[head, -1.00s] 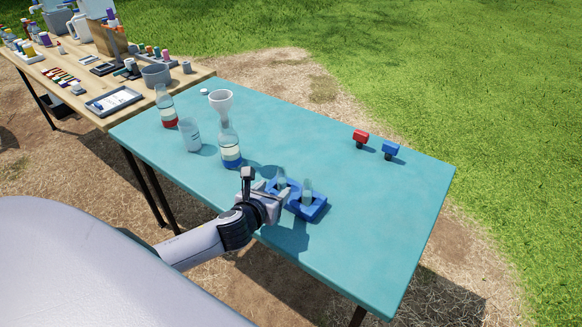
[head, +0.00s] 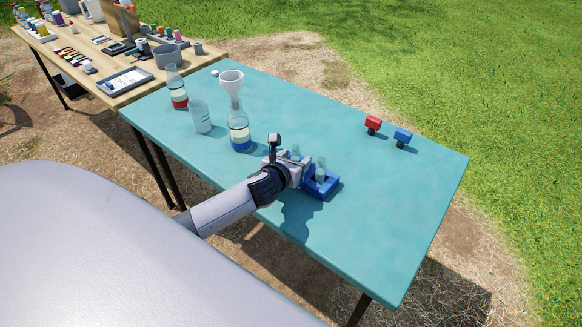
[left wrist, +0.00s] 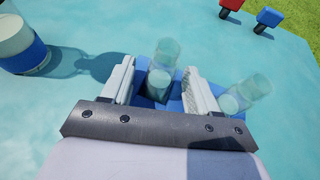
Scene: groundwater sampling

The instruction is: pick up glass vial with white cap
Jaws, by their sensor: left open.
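Two clear glass vials stand in a blue holder (head: 324,190), near the front middle of the teal table. The vial at left (head: 296,151) is partly hidden by my gripper; the vial at right (head: 321,167) shows better. I see no cap on either one. A small white round piece (head: 215,73) lies at the table's back left; I cannot tell if it is a cap. My left gripper (head: 304,168) is open at the holder. In the left wrist view the left vial (left wrist: 161,66) shows between its fingers and the right vial (left wrist: 243,95) is outside them. My right gripper is not in view.
A red piece (head: 373,123) and a blue piece (head: 402,136) sit at the back right. The table's right side is clear.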

